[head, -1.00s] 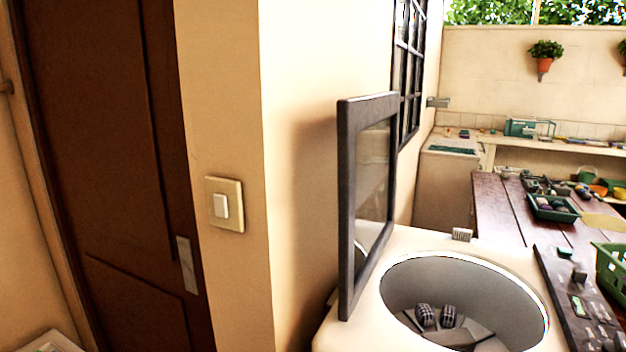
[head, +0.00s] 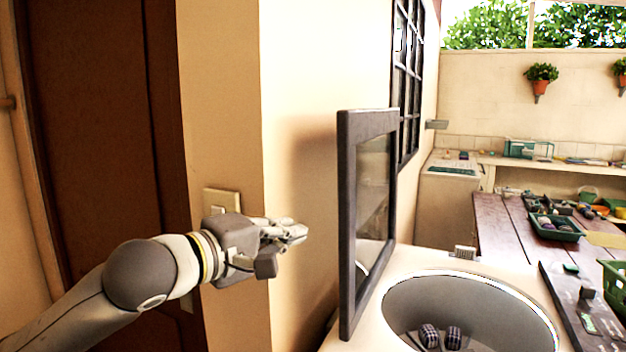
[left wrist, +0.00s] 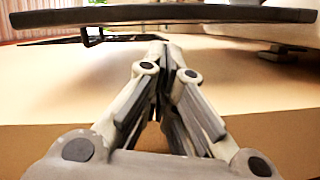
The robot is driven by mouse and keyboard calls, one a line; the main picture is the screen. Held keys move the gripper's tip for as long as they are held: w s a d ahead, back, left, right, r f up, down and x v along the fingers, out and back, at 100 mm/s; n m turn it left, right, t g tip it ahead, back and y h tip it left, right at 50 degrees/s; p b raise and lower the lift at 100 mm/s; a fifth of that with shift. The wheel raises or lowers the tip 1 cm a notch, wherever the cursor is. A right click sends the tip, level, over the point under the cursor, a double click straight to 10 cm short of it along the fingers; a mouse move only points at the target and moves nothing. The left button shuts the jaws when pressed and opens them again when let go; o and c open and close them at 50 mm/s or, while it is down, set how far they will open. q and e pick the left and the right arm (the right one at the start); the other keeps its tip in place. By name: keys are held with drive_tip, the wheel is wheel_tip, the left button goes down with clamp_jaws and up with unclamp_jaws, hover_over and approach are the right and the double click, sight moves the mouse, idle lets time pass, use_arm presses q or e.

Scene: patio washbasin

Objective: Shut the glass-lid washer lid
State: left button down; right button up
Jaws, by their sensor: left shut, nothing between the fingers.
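The washer (head: 500,262) has an open round drum. Its glass lid (head: 368,200), with a dark frame, stands upright at the drum's left side. My left gripper (head: 300,232) is shut and empty, to the left of the lid and apart from it, in front of the beige wall. In the left wrist view my closed fingers (left wrist: 165,60) point toward a dark bar (left wrist: 160,16) across the top, which looks like the lid's frame edge. My right gripper is not in view.
Two dark checkered items (head: 441,337) lie in the drum. A wooden table (head: 492,225) with a green tray (head: 556,228) and small objects stands behind at right. A wall corner with a light switch (head: 220,202) and a brown door (head: 95,130) are at left.

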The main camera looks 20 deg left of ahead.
use_arm(q)
wheel_tip(320, 180, up, 7)
drive_tip(key=s+a+n+t, duration=0.1)
drive_tip(key=s+n, duration=0.1)
drive_tip(key=p+x, duration=0.4)
drive_tip(key=x, duration=0.5)
drive_tip(key=shift+w, duration=0.35)
drive_tip(key=shift+d+r, duration=0.15)
drive_tip(key=shift+d, duration=0.05)
